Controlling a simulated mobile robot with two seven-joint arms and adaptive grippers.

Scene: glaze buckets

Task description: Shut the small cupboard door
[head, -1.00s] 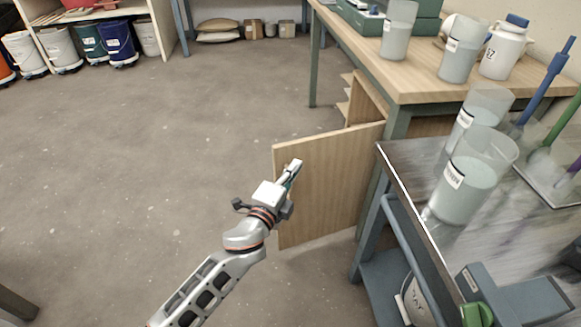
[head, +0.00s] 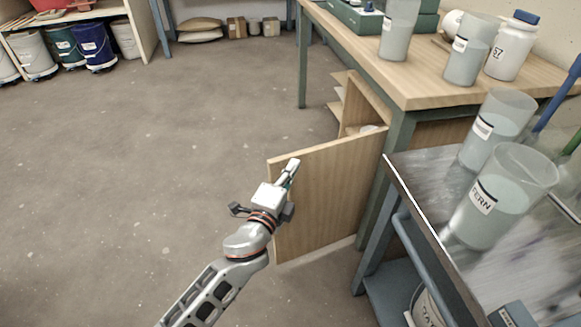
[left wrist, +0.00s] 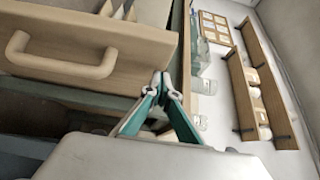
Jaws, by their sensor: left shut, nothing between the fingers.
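The small cupboard door (head: 325,195) is a plain light-wood panel standing open below the wooden worktable, its free edge at the left. The cupboard's side and inside (head: 362,112) show behind its top edge. My left gripper (head: 292,168) is shut and empty, in front of the door near its upper free corner; I cannot tell whether it touches. In the left wrist view its closed fingertips (left wrist: 161,77) are beside a wooden front with a pale bar handle (left wrist: 60,58); whether this is the door is unclear. My right gripper is not in view.
A dark-topped cart (head: 425,195) with beakers (head: 493,200) stands close right of the door. The worktable (head: 420,85) carries more beakers and a white jar (head: 508,50). Shelved buckets (head: 92,45) stand at the far left. The floor (head: 150,170) left of the door is clear.

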